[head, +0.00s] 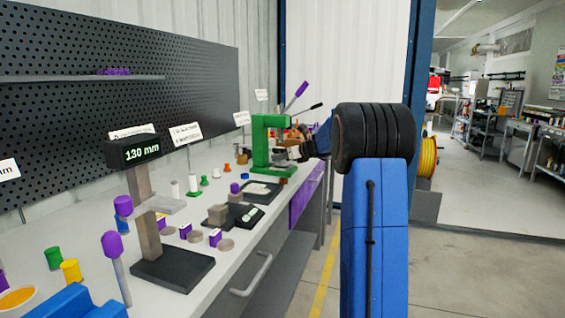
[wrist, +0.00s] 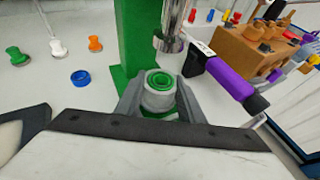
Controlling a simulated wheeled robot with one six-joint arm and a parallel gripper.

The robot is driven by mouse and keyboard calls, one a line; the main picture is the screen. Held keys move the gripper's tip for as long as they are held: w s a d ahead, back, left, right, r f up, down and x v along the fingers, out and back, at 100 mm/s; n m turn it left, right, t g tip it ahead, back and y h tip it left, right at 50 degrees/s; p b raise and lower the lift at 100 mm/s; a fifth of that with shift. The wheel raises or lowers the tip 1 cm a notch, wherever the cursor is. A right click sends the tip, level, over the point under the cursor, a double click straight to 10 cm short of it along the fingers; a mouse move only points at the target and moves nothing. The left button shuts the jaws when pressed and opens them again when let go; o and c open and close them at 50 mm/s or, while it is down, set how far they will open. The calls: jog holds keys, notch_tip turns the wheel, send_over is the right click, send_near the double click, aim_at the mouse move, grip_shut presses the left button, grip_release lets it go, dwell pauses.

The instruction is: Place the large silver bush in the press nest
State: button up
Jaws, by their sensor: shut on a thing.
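My gripper (wrist: 159,92) is shut on a pale silver-grey bush (wrist: 157,104), one finger on each side of it. The bush is upright, with green showing in a ring at its top. The green press (wrist: 137,35) stands just behind it, and its metal ram (wrist: 171,25) is above and slightly right of the bush. The nest is hidden under the bush and fingers, so I cannot tell whether the bush touches it. In the head view my gripper (head: 291,152) is at the right side of the green press (head: 261,147), and the bush cannot be made out.
A purple-handled tool (wrist: 235,85) lies close right of my gripper, beside a brown block (wrist: 255,48). A blue ring (wrist: 80,77) and small white and orange pieces lie left on the bench. In the head view, a 130 mm display stand (head: 143,152) stands nearer on the bench.

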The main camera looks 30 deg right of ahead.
jog(key=shift+f, duration=0.8)
jog(key=shift+f, duration=0.15)
jog(key=o, duration=1.3)
jog(key=shift+c, duration=0.2)
jog(key=shift+r, duration=0.2)
jog(key=v, duration=1.2)
jog(key=shift+f, duration=0.1)
